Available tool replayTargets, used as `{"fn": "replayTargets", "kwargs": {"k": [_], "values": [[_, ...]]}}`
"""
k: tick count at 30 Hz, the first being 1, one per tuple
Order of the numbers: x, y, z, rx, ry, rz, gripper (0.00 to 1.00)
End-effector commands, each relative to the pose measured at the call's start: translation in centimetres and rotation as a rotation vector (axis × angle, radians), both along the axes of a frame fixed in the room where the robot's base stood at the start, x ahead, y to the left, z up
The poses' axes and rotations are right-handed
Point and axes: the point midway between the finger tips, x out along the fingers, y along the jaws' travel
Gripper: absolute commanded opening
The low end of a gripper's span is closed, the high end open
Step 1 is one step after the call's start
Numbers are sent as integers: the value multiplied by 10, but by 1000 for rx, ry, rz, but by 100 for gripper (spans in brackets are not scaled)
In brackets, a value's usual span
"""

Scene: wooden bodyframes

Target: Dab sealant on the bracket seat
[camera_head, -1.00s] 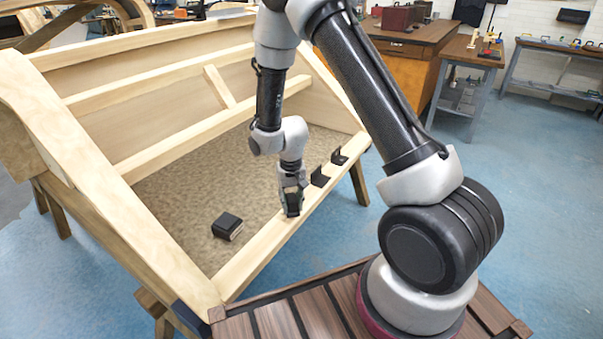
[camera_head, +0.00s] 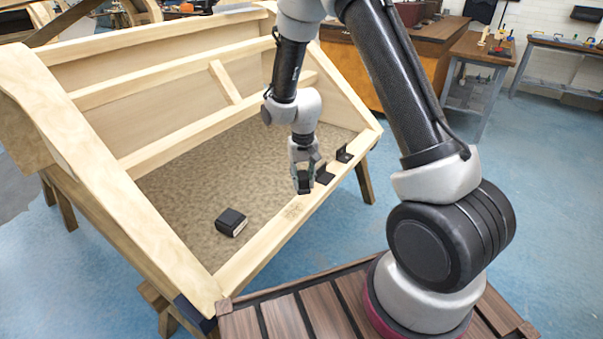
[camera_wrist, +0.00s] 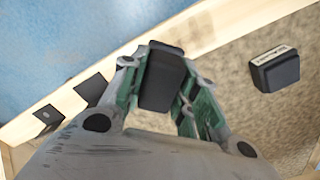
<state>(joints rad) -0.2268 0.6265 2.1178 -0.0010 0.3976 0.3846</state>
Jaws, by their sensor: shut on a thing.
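My gripper (camera_head: 303,186) is shut on a dark block-like thing (camera_wrist: 162,78), seen between the green-lined fingers in the wrist view. It is at the frame's near wooden rail (camera_head: 258,254). Whether the held thing touches the rail is unclear. A small marked patch (camera_head: 294,210) shows on the rail's top, nearer than the gripper; I cannot tell if it is sealant or a drawn seat. Two black angle brackets, one close beyond the gripper (camera_head: 324,175) and one farther (camera_head: 344,154), sit on the rail. They also show at left in the wrist view (camera_wrist: 90,88).
A black box with a pale label (camera_head: 231,222) lies on the speckled panel (camera_head: 185,205) inside the wooden frame, clear of the gripper. The frame's inner slats rise behind. A wooden slatted deck (camera_head: 285,318) is in front. Blue floor lies beyond the rail.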

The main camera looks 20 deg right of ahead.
Motion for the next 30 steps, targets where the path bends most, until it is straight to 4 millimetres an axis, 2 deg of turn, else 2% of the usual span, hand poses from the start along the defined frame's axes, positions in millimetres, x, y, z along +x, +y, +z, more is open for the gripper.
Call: {"fn": "replayTargets", "kwargs": {"k": [3,9,30], "values": [[2,-2,12,1,-2,-1,8],[3,-4,23,0,-1,0,8],[3,-4,23,0,0,0,8]]}}
